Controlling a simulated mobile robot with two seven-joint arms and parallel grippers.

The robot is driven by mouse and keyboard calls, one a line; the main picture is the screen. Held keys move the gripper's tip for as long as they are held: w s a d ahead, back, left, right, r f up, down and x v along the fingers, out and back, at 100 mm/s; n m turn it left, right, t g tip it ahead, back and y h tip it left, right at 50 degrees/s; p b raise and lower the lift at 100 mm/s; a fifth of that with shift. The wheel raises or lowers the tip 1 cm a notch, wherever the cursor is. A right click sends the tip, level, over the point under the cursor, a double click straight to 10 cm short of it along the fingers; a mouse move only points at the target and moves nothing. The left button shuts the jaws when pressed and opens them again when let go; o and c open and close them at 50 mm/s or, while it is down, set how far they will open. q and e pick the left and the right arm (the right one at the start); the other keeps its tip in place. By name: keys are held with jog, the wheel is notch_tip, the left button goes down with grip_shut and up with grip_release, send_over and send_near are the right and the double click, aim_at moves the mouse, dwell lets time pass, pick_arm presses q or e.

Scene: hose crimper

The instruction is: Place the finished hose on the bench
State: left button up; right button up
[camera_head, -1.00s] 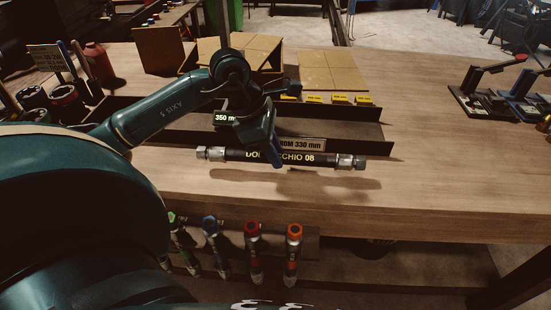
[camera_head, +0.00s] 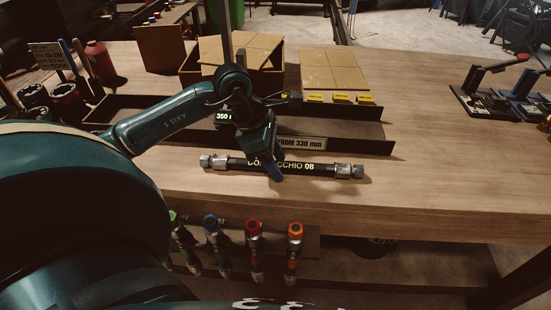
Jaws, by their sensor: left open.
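The finished hose (camera_head: 313,169) is black with pale lettering and a metal fitting at each end. It lies roughly level on the wooden bench (camera_head: 440,190), near the front edge, with its shadow close beneath it. My left gripper (camera_head: 273,172) is over the left-middle part of the hose, fingers pointing down, and hides some of the lettering. Its jaws are open around or beside the hose; I cannot tell whether they touch it. My right gripper is out of view.
A dark rack with a "330 mm" label (camera_head: 302,143) stands just behind the hose. Cardboard boxes (camera_head: 334,70) are farther back. Hand-lever tools (camera_head: 487,88) stand at the right. Several coloured-top tools (camera_head: 254,250) hang below the front edge. The bench right of the hose is clear.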

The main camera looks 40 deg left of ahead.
pick_arm(q)
jog(key=shift+r, duration=0.15)
jog(key=shift+a+r, duration=0.1)
jog(key=shift+r, duration=0.15)
jog(key=v, duration=1.1)
jog(key=shift+r+b, duration=0.2)
jog(key=shift+b, duration=0.15)
jog(key=shift+s, duration=0.1)
